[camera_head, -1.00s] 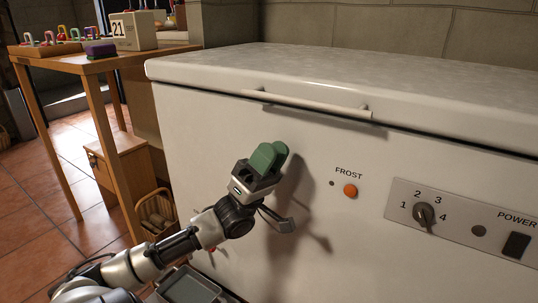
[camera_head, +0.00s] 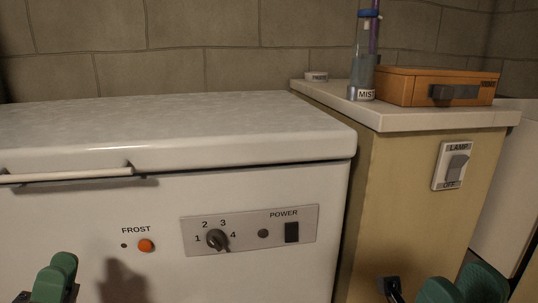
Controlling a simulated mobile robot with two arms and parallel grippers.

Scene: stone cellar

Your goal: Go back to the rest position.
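My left gripper (camera_head: 55,278) shows at the bottom left of the head view, in front of the white chest freezer (camera_head: 70,245). Its two green fingers lie close together with no gap showing, and nothing shows between them. My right gripper (camera_head: 460,290) shows at the bottom right, in front of the tan cabinet (camera_head: 400,210). Its green fingertips stand side by side, one partly overlapping the other. The lower part is cut off by the frame, so its opening is unclear. I see no object held in it.
The freezer lid (camera_head: 180,130) is down, with a bar handle (camera_head: 70,175). Its front has a FROST button (camera_head: 146,246), a dial (camera_head: 217,239) and a POWER switch (camera_head: 292,232). The cabinet carries a MIST bottle (camera_head: 363,65), an orange case (camera_head: 405,87) and a LAMP switch (camera_head: 454,167).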

